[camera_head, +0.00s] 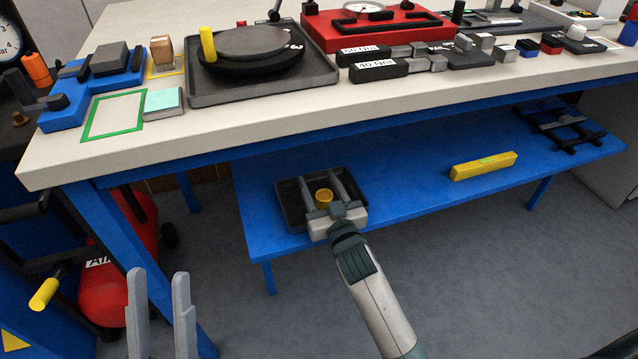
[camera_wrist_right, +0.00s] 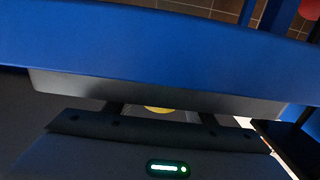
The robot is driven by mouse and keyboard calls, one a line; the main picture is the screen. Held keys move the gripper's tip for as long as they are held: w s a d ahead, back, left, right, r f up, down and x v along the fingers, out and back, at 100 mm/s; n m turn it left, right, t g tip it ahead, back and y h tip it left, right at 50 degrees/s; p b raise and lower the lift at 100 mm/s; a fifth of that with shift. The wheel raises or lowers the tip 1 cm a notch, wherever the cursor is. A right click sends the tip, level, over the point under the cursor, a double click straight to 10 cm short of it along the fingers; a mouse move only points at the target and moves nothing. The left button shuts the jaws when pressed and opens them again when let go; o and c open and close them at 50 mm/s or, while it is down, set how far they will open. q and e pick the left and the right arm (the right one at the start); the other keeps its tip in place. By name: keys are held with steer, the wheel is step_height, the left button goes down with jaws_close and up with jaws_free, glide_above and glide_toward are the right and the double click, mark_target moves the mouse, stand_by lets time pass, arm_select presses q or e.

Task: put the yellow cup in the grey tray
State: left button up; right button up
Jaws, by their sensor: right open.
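The yellow cup (camera_head: 324,198) is at the grey tray (camera_head: 287,207) on the blue lower shelf, upright within the tray's outline. My right gripper (camera_head: 320,176) reaches over the tray's front edge, open, with one finger on each side of the cup. I cannot tell whether a finger touches the cup or whether the cup stands on the tray floor. In the right wrist view only a yellow sliver of the cup (camera_wrist_right: 158,109) shows; the gripper body hides the rest. My left gripper (camera_head: 158,273) is open and empty at the lower left, away from the shelf.
The lower shelf (camera_head: 410,178) carries a yellow bar (camera_head: 483,166) and dark clamps (camera_head: 570,130) to the right. The bench top (camera_head: 240,122) overhangs above, with a turntable (camera_head: 247,55) and a red case (camera_head: 375,25). A red air tank (camera_head: 110,280) stands at left.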

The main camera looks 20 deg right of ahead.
steer(key=shift+r, duration=0.1)
steer(key=shift+r, duration=0.2)
steer(key=shift+s, duration=0.3)
steer(key=s+p, duration=0.1)
steer(key=s, duration=0.4)
steer(key=s+p, duration=0.1)
steer(key=s, duration=0.4)
steer(key=shift+s+d, duration=0.2)
steer(key=shift+s, duration=0.15)
arm_select(q)
steer(key=d+f+g, duration=0.1)
steer(key=f+g, duration=0.1)
steer(key=f, duration=0.1)
steer(key=d+f+g, duration=0.1)
steer(key=f, duration=0.1)
steer(key=shift+s+d, duration=0.25)
steer(key=shift+d, duration=0.1)
arm_select(e)
steer(key=shift+s, duration=0.35)
arm_select(q)
steer(key=shift+r+y, duration=0.4)
